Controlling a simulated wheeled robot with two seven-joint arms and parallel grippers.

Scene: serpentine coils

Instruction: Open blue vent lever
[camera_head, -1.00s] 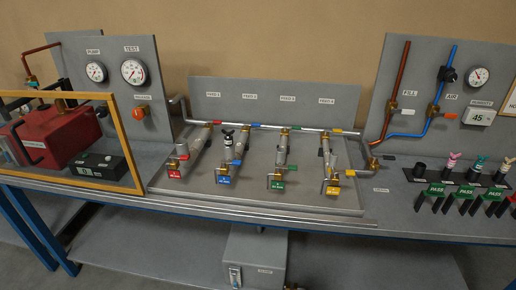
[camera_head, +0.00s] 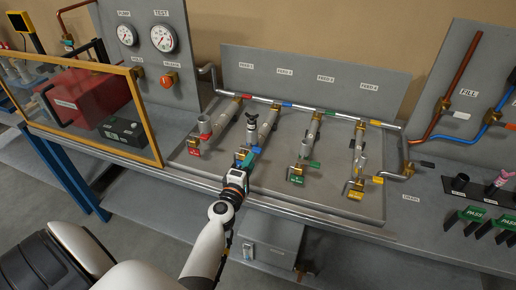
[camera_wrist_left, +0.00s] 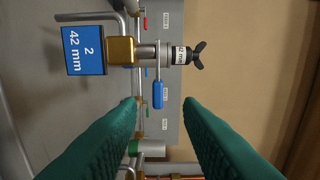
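A blue lever (camera_wrist_left: 158,94) hangs from a fitting on the second coil in the left wrist view. Beside it are a brass block with a blue plate (camera_wrist_left: 85,50) reading "2 42 mm" and a capped end with a black wing knob (camera_wrist_left: 198,55), which also shows in the head view (camera_head: 251,120). My left gripper (camera_head: 246,153) reaches over the front of the second coil and hides its blue plate in the head view. Its teal fingers are spread in the left wrist view (camera_wrist_left: 160,103), nothing held; the lever appears between the tips, apart from both. My right gripper is out of view.
The red-tagged coil (camera_head: 204,130) stands left of my left gripper, the green-tagged (camera_head: 300,155) and yellow-tagged (camera_head: 357,165) coils right of it. A grey back panel (camera_head: 310,80) rises behind. A yellow-framed guard (camera_head: 150,115) stands at left. Bare panel lies between the coils.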

